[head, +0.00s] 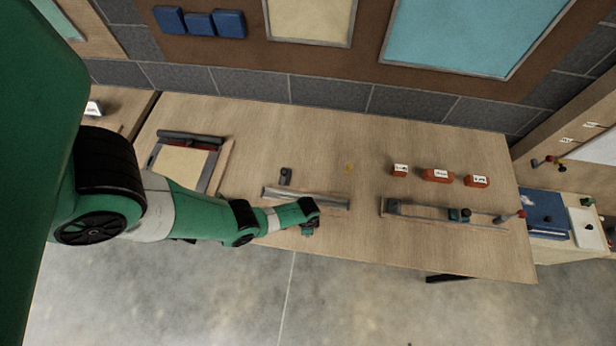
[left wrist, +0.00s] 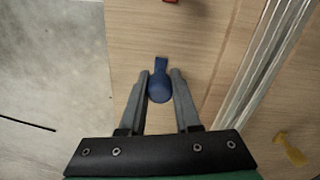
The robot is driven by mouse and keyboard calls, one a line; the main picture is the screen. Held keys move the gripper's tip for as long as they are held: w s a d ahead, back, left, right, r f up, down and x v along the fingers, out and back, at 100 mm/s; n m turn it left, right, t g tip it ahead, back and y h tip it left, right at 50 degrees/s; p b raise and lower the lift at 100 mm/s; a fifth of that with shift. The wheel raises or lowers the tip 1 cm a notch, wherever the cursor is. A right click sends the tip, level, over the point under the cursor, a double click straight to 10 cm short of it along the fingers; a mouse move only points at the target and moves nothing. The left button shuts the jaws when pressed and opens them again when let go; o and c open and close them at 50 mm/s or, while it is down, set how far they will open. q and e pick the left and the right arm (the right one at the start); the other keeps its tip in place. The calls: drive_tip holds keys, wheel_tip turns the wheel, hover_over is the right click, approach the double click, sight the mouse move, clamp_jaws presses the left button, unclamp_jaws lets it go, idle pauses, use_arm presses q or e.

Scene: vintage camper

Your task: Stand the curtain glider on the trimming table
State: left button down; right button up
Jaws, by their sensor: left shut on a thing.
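A small blue piece, which I take to be the curtain glider (left wrist: 160,88), has a rounded end and a narrow flat tab. It sits between the two fingers of my left gripper (left wrist: 160,83), which is shut on its rounded end. The tab points away from the gripper. In the head view my left gripper (head: 309,229) is at the front edge of the wooden trimming table (head: 330,130), and the glider cannot be made out there. Whether the glider touches the table is unclear. My right gripper is not in view.
A long tool with a slide (head: 440,213) and labelled orange blocks (head: 437,175) are to the right. The back middle is clear.

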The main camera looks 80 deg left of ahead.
use_arm(q)
drive_tip(key=shift+w+r, duration=0.1)
drive_tip(key=shift+r, duration=0.05)
drive_tip(key=shift+f, duration=0.2)
drive_tip(key=c, duration=0.6)
unclamp_jaws()
drive_tip(key=shift+r, duration=0.1)
